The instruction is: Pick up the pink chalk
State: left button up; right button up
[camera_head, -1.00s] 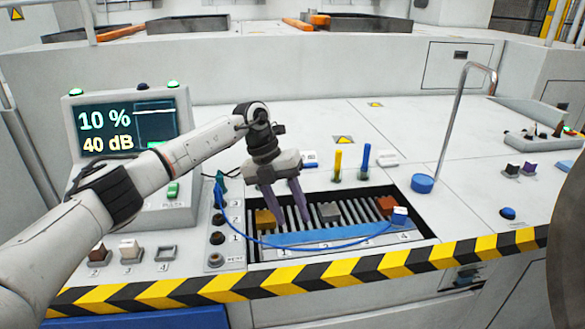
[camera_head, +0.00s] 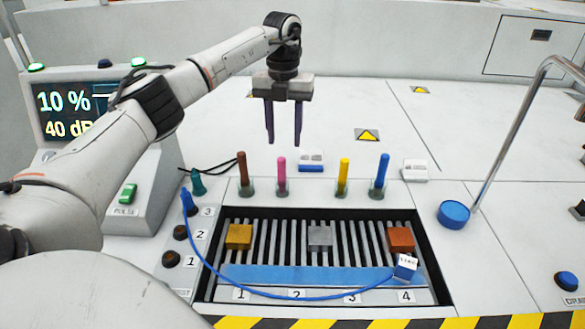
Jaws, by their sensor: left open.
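The pink chalk (camera_head: 282,172) stands upright in a small holder, second from the left in a row behind the slotted tray. A brown chalk (camera_head: 242,168) stands to its left, and a yellow chalk (camera_head: 344,172) and a blue chalk (camera_head: 380,171) stand to its right. My left gripper (camera_head: 284,138) points down with its purple fingers open and empty. In the picture it is just above the pink chalk's top, apart from it. My right gripper is not in view.
The slotted tray (camera_head: 420,290) holds a gold block (camera_head: 239,237), a grey block (camera_head: 320,236) and a copper block (camera_head: 400,240). A blue cable (camera_head: 207,257) loops across its front. A bent metal rod (camera_head: 500,150) rises at right. The panel behind is mostly clear.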

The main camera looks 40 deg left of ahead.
aim_at(281, 158)
pick_arm(q)
jog(key=shift+s+f, duration=0.2)
jog(key=shift+f, duration=0.4)
jog(key=shift+s+f, duration=0.15)
jog(key=shift+f, duration=0.4)
jog(key=f, duration=0.5)
jog(key=shift+s+f, duration=0.25)
jog(key=shift+f, duration=0.1)
grip_shut()
